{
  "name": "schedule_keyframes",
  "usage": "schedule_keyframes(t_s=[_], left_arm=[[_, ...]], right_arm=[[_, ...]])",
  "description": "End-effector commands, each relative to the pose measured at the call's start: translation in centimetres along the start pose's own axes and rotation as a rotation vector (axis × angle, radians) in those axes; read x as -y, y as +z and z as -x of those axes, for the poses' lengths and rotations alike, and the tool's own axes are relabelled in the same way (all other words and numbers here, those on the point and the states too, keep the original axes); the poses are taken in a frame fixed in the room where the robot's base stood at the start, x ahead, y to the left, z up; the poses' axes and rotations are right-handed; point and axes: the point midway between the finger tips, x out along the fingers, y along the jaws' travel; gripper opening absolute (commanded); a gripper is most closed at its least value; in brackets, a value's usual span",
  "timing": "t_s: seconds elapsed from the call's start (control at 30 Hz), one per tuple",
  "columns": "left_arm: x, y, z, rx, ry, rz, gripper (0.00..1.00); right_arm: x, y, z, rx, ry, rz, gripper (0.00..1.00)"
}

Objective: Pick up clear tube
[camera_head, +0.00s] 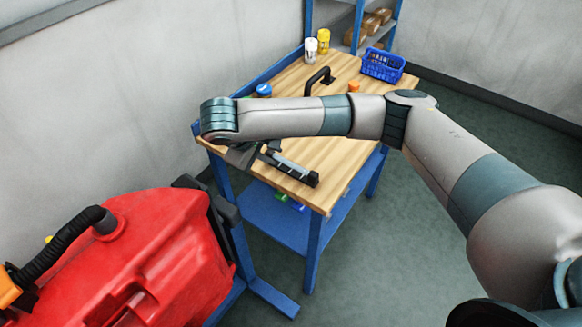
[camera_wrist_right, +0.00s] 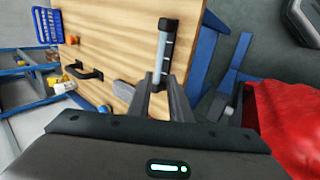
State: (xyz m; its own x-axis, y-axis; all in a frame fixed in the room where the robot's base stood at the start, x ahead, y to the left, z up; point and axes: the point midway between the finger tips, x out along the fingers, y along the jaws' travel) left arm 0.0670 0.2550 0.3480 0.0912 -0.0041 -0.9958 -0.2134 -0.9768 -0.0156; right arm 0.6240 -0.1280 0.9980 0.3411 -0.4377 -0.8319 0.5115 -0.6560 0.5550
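The clear tube (camera_head: 291,163) is a pale, narrow cylinder by a black holder with a raised black end (camera_head: 313,179), near the front edge of the wooden workbench (camera_head: 338,152). In the right wrist view the tube (camera_wrist_right: 161,50) runs beside the black strip, with a black cap at its top. My right gripper (camera_head: 266,151) is at the tube's left end. In the wrist view its two fingers (camera_wrist_right: 161,76) stand apart, with the tube's near end showing between them; contact cannot be made out. My left gripper is out of view.
A black handle (camera_head: 318,81), a blue-lidded item (camera_head: 264,90), an orange item (camera_head: 354,86), white (camera_head: 311,50) and yellow (camera_head: 324,41) bottles and a blue basket (camera_head: 383,66) stand on the bench. A red machine (camera_head: 140,255) is close at left. Open floor (camera_head: 400,240) lies right.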

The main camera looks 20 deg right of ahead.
Motion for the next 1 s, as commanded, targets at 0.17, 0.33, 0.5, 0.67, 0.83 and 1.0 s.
schedule_keyframes(t_s=[0.17, 0.33, 0.5, 0.67, 0.83, 1.0], left_arm=[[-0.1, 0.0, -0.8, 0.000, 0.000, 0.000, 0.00], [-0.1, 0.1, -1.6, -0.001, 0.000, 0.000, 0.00], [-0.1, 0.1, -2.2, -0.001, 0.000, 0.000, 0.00], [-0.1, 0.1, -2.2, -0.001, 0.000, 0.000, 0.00], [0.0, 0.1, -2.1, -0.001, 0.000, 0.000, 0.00], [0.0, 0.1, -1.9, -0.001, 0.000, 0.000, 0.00]], right_arm=[[0.3, 0.1, -2.8, 0.003, -0.003, -0.001, 0.18], [0.3, 0.1, -5.2, 0.002, -0.002, -0.002, 0.18], [0.1, 0.0, -6.5, 0.000, -0.001, -0.001, 0.18], [0.0, 0.0, -6.7, 0.000, 0.001, 0.001, 0.18], [0.0, 0.0, -6.7, 0.000, 0.001, 0.000, 0.18], [-0.1, 0.1, -7.0, 0.001, 0.001, 0.000, 0.18]])
